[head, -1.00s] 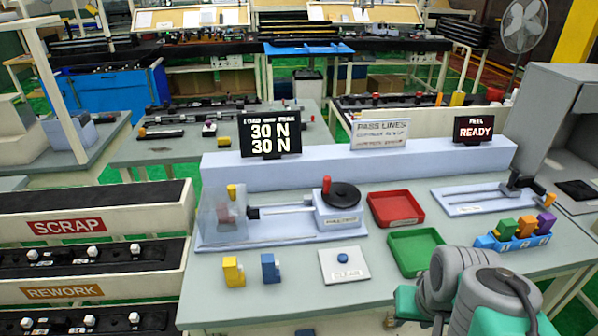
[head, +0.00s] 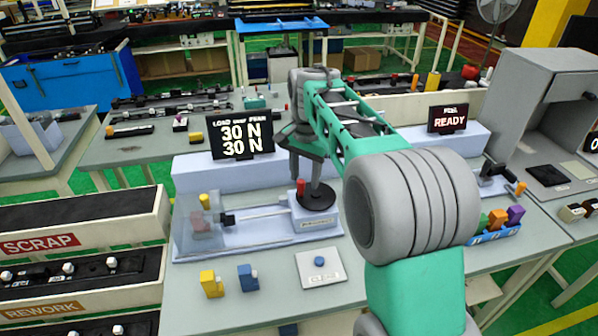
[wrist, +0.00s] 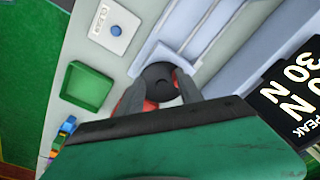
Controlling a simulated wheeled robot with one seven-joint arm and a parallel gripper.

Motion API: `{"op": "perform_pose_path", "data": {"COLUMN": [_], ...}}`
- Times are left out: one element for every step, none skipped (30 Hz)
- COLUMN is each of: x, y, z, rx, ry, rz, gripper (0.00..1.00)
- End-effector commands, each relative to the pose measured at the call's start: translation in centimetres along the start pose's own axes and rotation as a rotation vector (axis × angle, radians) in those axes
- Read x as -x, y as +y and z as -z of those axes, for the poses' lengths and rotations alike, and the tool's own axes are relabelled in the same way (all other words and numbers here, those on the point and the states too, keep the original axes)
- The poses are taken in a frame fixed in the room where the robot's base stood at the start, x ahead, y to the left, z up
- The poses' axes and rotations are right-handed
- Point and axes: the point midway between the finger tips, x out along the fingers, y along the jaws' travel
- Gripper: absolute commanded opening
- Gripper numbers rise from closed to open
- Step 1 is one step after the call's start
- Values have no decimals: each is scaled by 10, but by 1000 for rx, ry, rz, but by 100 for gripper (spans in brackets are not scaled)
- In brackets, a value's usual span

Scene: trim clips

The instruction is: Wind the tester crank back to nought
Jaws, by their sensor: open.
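The tester (head: 312,222) has a black crank disc (head: 318,201) with a red knob (head: 300,187) on its left edge. My gripper (head: 305,172) is open, fingers pointing down, just above or at the disc; I cannot tell whether it touches. In the wrist view the disc (wrist: 160,72) shows between the two open fingers (wrist: 158,88). Red shows beside the fingers there, but whether it is knob or tray is unclear. The load display (head: 240,136) reads 30 N on both lines. A clamped piece stands behind a clear guard (head: 197,222) at the tester's left end.
A yellow block (head: 211,284) and a blue block (head: 247,278) stand in front. A CLEAR button (head: 319,261) is nearby. The green tray (wrist: 88,87) shows in the wrist view. A READY display (head: 450,119) stands at right. My arm hides the middle right of the bench.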

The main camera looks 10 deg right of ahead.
Motion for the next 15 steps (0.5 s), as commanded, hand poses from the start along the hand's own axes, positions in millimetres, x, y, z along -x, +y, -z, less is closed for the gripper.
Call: {"op": "perform_pose_path", "data": {"x": [2,1,-2,-4,-6,-8,-10,-12,-16,-20,-25,-32,-37,-43,-51], "y": [-14,-20,-26,-29,-32,-34,-34,-35,-35,-35,-34,-33,-33,-33,-32], "z": [15,21,28,32,35,38,39,40,40,40,40,39,39,39,38], "rx": [-65,-102,-143,-168,-189,-208,-217,-222,-226,-227,-227,-227,-226,-226,-226], "ry": [-18,-25,-33,-37,-39,-42,-44,-44,-45,-44,-45,-45,-46,-45,-45], "rz": [-17,-26,-34,-40,-44,-48,-50,-51,-51,-51,-52,-52,-52,-52,-52], "gripper": [43,43,43,43,43,43,43,43,43,43,43,43,43,43,43]}}
